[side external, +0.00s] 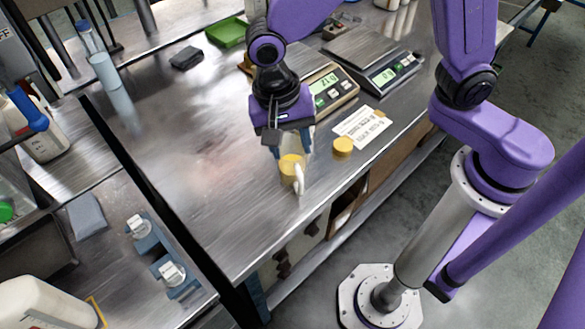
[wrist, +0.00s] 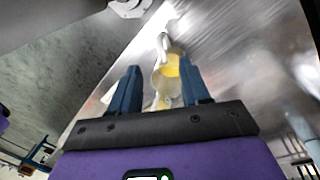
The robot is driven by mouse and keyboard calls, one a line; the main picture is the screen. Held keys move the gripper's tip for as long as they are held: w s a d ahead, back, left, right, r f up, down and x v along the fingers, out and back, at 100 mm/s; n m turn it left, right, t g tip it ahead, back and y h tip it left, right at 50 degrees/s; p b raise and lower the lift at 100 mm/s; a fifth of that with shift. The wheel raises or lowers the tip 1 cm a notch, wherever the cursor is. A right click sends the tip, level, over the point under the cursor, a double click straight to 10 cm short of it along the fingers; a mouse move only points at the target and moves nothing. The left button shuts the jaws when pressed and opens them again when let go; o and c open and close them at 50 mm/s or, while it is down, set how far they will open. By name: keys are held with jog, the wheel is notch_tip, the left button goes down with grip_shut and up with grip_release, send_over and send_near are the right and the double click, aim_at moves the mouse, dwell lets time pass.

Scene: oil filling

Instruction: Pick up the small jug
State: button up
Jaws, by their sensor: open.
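The small jug (side external: 293,178) stands on the steel table near its front edge. It is pale and see-through, with yellow liquid inside and a white handle on the side away from my gripper. My gripper (side external: 290,151) is open, pointing down right at the jug's top. In the wrist view the jug (wrist: 166,75) shows between the two blue fingers of my gripper (wrist: 160,68), with its handle beyond them. I cannot tell whether the fingers touch it. The arm hides part of the table behind the jug.
A round yellow piece (side external: 343,147) and a printed sheet (side external: 362,127) lie right of the jug. Two scales (side external: 333,88) (side external: 391,75) stand behind. A green tray (side external: 226,32), a dark block (side external: 186,58) and a clear cylinder (side external: 104,70) are farther back. The table left of the jug is clear.

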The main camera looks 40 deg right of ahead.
aim_at(299, 178)
jog(key=f, duration=0.4)
jog(key=d+f, duration=0.1)
jog(key=f, duration=0.2)
jog(key=shift+s+f, duration=0.1)
jog(key=shift+s, duration=0.25)
jog(key=shift+d+f, duration=0.25)
jog(key=shift+f, duration=1.1)
jog(key=shift+d+f, duration=0.2)
jog(key=shift+f, duration=1.1)
grip_shut()
